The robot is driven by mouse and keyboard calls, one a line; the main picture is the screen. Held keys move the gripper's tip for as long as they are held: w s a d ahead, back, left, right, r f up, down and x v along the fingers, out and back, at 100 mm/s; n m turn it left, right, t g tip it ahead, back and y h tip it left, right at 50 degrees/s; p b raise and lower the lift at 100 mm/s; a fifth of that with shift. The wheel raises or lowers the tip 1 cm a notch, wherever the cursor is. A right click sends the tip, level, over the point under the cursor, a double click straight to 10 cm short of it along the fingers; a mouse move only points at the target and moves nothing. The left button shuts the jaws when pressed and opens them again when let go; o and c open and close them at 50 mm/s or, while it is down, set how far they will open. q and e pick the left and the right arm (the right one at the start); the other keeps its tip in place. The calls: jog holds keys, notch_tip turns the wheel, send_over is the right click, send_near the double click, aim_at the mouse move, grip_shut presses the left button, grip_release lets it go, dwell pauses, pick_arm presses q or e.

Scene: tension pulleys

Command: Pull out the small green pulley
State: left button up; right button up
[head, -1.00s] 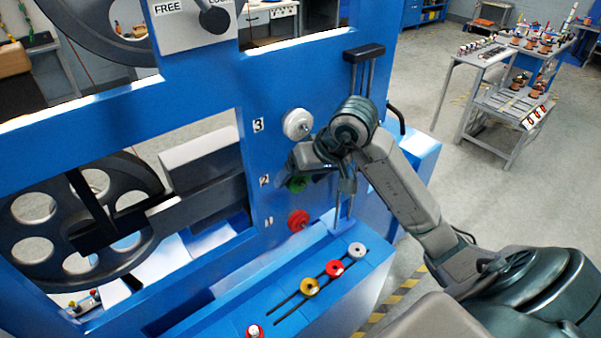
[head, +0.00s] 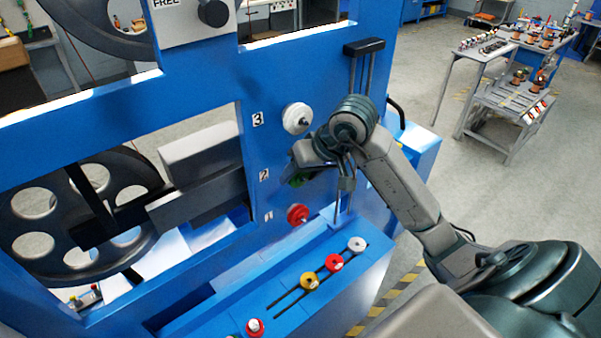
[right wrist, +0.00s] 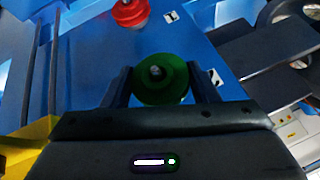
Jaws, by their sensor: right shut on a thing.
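The small green pulley (right wrist: 160,80) sits between the two fingers of my right gripper (right wrist: 160,88) in the right wrist view, with a grey pin end at its middle. My right gripper is shut on it. In the head view the green pulley (head: 296,180) is mostly hidden behind my right gripper (head: 293,172), beside the label 2 on the blue panel (head: 220,95). Whether the pulley is still on its peg cannot be told. My left gripper is not in view.
A white pulley (head: 297,118) sits above at label 3 and a red pulley (head: 298,214) below at label 1. Yellow, red and grey pulleys stand along a slotted blue ledge (head: 345,284). Two vertical rods (head: 362,75) run just right of the pulleys.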

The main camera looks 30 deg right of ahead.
jog(key=shift+s+d+b, duration=0.15)
jog(key=shift+s+b, duration=0.9)
jog(key=shift+s, duration=0.55)
dwell(0.4)
jog(key=shift+s+b, duration=0.8)
jog(key=shift+s, duration=0.35)
jog(key=s+b, duration=0.4)
jog(key=shift+d, duration=0.2)
